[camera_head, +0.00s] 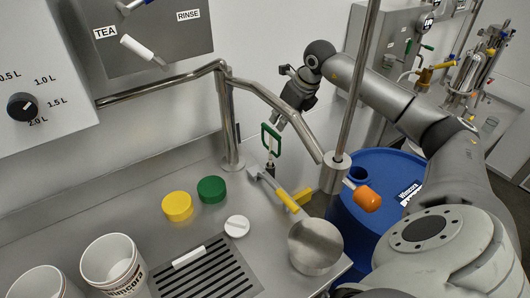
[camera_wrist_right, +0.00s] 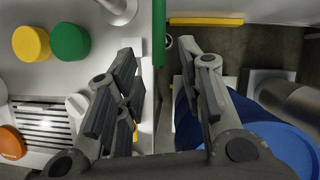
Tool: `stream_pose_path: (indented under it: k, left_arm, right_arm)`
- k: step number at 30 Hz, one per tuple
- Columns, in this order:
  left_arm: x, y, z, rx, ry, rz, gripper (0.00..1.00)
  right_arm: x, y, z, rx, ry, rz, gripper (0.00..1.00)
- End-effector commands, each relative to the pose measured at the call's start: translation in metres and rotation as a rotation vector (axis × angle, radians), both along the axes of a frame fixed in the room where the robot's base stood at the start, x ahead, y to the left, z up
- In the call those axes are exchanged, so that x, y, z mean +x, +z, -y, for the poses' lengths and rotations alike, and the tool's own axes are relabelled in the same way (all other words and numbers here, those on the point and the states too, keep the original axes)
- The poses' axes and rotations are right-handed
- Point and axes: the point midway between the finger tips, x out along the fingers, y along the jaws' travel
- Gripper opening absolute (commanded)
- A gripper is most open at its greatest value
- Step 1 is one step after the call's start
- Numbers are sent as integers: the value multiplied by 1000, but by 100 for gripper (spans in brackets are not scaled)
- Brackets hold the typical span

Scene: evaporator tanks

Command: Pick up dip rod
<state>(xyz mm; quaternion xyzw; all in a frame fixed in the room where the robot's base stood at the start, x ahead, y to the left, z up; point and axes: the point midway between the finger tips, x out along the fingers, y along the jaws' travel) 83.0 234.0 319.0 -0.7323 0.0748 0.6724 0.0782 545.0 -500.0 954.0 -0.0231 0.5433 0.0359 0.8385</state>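A green loop handle (camera_head: 271,138) stands upright at the back edge of the steel counter, with a thin pale shaft below it. I take it for the dip rod, but I cannot be sure. In the right wrist view its green bar (camera_wrist_right: 159,32) shows between and beyond the finger tips, with no visible contact. My right gripper (camera_head: 282,117) is above and beside the handle. Its two fingers are spread apart and empty in the right wrist view (camera_wrist_right: 160,62). The lower end of the shaft is hard to make out. My left gripper is out of view.
A blue barrel (camera_head: 352,222) is beside the counter. Yellow (camera_head: 177,206) and green (camera_head: 211,189) lids lie left.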

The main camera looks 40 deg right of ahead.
Motion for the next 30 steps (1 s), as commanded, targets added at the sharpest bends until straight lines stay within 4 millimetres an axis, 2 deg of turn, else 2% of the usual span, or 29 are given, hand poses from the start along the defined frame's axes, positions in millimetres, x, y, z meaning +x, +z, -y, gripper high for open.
stream_pose_path:
  k: [1, 5, 11, 30]
  left_arm:
    - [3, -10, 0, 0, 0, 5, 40]
    - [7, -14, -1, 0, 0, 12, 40]
    - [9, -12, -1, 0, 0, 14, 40]
    - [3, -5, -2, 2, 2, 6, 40]
  right_arm:
    - [0, -10, 0, 0, 0, 0, 36]
    - [0, -16, 0, 0, 0, 0, 36]
    - [7, -31, -2, 3, 0, -2, 36]
    - [42, -108, -4, 2, 1, -1, 36]
